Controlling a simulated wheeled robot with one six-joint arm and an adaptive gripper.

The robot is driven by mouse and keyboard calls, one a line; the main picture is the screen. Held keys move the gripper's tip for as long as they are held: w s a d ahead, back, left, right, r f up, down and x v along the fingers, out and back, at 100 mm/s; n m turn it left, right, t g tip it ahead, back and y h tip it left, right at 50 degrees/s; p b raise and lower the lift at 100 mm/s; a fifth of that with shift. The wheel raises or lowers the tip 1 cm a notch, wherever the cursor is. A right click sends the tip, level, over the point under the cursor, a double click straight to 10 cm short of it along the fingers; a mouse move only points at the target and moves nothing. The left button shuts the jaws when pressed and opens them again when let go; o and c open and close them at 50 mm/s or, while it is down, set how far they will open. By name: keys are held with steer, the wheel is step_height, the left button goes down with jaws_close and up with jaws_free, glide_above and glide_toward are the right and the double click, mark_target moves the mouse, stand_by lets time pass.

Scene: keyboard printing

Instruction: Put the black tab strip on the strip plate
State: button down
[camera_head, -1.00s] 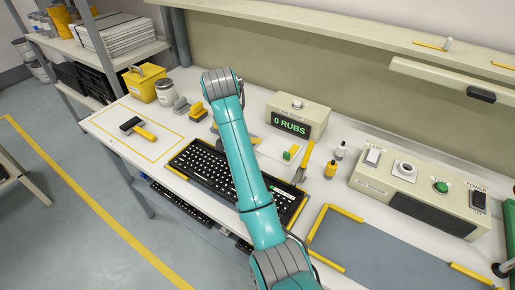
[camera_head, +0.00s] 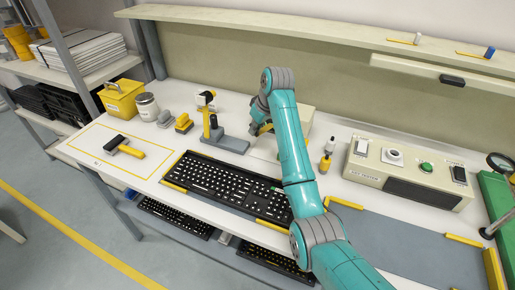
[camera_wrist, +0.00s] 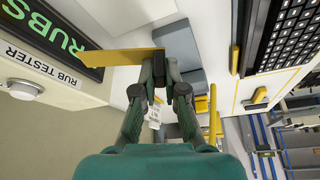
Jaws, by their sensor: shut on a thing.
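My gripper (camera_wrist: 163,75) is shut on a flat yellow piece (camera_wrist: 118,58), which sticks out to the left of the fingertips in the wrist view. In the head view my gripper (camera_head: 262,124) is partly hidden by my arm, above the bench in front of the rub tester (camera_head: 298,113). I cannot tell which surface is the strip plate. The rub tester, with green letters on a black display, also shows at the left of the wrist view (camera_wrist: 25,75).
A black keyboard (camera_head: 225,182) lies at the front of the bench. A grey-based stand (camera_head: 228,144) with a yellow post is left of my gripper. A control box (camera_head: 405,170) and a grey mat (camera_head: 410,245) are at right.

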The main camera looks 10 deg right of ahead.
mark_target(253, 151)
step_height(253, 151, down, 8)
steer(key=shift+f, duration=0.1)
stand_by(0.4)
steer(key=shift+f, duration=0.1)
steer(key=c, duration=1.2)
jaws_free()
steer(key=shift+c, duration=0.2)
steer(key=v, duration=1.2)
